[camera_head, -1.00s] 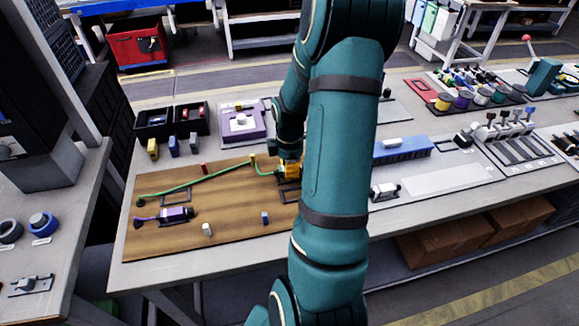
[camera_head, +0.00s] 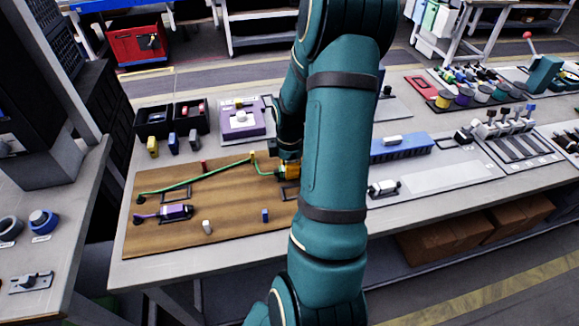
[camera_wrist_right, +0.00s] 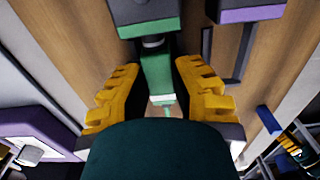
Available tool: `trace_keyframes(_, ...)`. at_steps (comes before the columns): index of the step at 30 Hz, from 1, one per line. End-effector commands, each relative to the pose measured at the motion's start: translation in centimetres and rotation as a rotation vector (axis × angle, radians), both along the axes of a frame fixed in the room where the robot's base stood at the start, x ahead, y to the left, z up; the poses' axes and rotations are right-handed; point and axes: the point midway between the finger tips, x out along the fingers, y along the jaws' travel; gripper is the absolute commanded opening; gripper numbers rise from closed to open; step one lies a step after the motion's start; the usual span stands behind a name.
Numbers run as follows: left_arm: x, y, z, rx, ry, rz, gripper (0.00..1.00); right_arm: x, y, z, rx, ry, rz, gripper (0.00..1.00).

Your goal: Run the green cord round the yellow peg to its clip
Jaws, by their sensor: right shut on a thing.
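The green cord (camera_head: 195,178) runs over the wooden board from its left end up to the yellow peg (camera_head: 253,157). It bends at the peg and goes on right to my right gripper (camera_head: 288,171). In the right wrist view, its yellow fingers (camera_wrist_right: 158,92) are shut on a green block (camera_wrist_right: 157,70), and a thin green strand shows below the block. My left gripper is not in view.
A purple tool (camera_head: 176,212) with its cord lies on the board (camera_head: 160,240). A red peg (camera_head: 204,167), a white peg (camera_head: 207,227) and a blue peg (camera_head: 265,215) stand around it. A purple fixture (camera_head: 243,124) and black bins (camera_head: 154,122) are behind.

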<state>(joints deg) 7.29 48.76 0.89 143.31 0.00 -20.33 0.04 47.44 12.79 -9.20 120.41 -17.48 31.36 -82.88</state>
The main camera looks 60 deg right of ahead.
Motion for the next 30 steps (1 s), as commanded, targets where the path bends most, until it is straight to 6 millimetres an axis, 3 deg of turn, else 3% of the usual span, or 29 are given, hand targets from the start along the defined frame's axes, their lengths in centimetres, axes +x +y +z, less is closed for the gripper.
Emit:
trace_keyframes(1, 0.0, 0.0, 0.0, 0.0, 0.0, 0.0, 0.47, 0.0, 0.0, 0.0, 0.0, 0.0, 0.0, 0.0)
trace_keyframes(2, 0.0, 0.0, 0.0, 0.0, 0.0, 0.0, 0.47, 0.0, 0.0, 0.0, 0.0, 0.0, 0.0, 0.28)
trace_keyframes(4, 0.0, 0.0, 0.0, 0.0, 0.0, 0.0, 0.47, 0.0, 0.0, 0.0, 0.0, 0.0, 0.0, 0.51)
trace_keyframes(17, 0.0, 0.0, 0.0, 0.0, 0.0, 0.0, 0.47, 0.1, -0.1, 0.9, -0.003, -0.003, 0.0, 0.51)
trace_keyframes(30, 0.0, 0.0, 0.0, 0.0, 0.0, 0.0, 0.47, 0.1, -0.1, 9.1, -0.005, -0.005, 0.001, 0.51)
